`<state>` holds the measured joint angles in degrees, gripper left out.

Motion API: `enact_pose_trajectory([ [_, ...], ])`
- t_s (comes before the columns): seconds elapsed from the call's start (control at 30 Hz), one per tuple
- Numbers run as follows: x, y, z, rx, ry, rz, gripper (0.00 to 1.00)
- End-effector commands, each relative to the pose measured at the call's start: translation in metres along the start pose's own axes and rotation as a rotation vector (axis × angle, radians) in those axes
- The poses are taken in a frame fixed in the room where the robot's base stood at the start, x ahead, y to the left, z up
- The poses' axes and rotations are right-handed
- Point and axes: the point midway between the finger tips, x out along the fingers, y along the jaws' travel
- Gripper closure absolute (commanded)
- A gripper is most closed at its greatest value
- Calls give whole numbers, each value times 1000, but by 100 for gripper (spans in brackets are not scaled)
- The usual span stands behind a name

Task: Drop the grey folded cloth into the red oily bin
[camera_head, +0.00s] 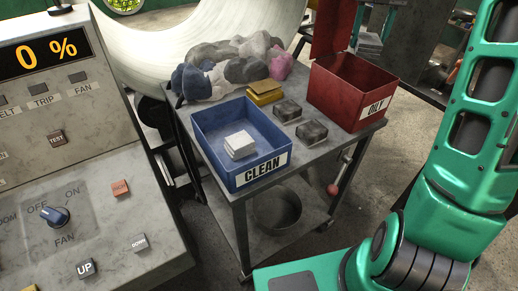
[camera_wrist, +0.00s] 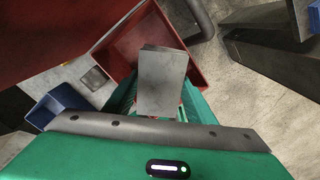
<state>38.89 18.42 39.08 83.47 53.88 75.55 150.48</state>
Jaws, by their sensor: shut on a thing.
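My gripper (camera_wrist: 163,112) shows in the wrist view, shut on a flat grey rectangular piece, the grey folded cloth (camera_wrist: 162,78). The fingertips are mostly hidden behind the cloth. The red bin (camera_wrist: 127,44) lies beyond the cloth in this view, and the cloth covers part of its opening. I cannot tell the gap between them. In the head view the red bin (camera_head: 345,97), labelled OILY, stands open at the right end of the metal table. The gripper and held cloth are not seen there.
A blue CLEAN bin (camera_head: 215,153) holding a white stack (camera_head: 240,146) stands on the table (camera_head: 300,157). Two dark grey folded pieces (camera_head: 287,110) and a yellow one (camera_head: 264,92) lie between the bins. A cloth heap (camera_head: 215,78) is behind. A control panel (camera_head: 75,170) is at left.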

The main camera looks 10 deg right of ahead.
Motion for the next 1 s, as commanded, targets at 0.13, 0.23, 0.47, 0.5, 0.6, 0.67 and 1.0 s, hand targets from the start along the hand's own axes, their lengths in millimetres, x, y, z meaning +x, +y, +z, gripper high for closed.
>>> enact_pose_trajectory([
  [0.13,0,0,0,1,0,0,72],
  [0.23,0,-1,0,1,0,0,28],
  [0.47,0,-1,0,2,1,0,28],
  [0.5,0,-1,0,2,0,0,28],
  [0.6,-1,-1,0,3,1,0,28],
  [0.67,-3,-1,0,4,1,-1,28],
  [1.0,-27,0,1,1,-1,-1,28],
])
